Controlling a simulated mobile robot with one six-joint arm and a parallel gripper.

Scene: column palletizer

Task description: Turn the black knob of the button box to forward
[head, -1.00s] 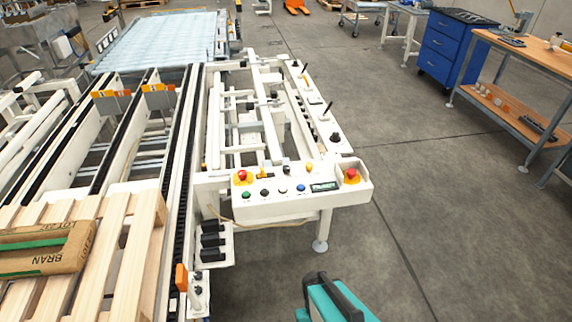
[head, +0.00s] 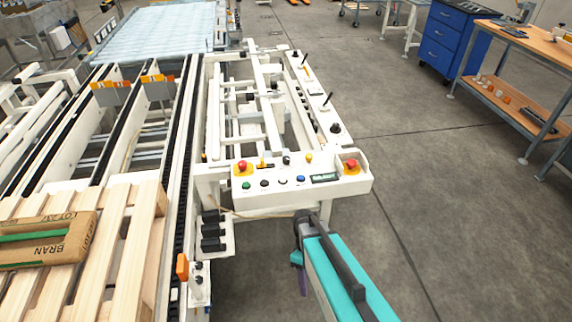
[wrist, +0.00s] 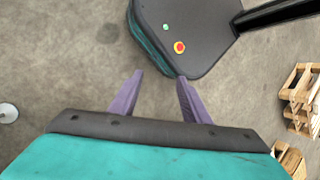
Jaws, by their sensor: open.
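The button box (head: 350,187) is a white sloped panel at the near end of the conveyor frame in the head view. It carries a small black knob (head: 287,160) in its upper row, and a black button (head: 264,183) sits in the lower row. I cannot read the knob's position. My gripper (wrist: 158,86) is open and empty, its two purple fingers apart over the bare floor in the wrist view. In the head view my teal arm reaches up in front of the box, below and apart from it. The wrist view does not show the box.
Red stop buttons (head: 351,165) sit at both ends of the panel. A wooden pallet (head: 112,250) with a sack (head: 45,240) is at the left. A blue drawer cabinet (head: 450,40) and a workbench (head: 545,45) stand at the far right. The floor between is clear.

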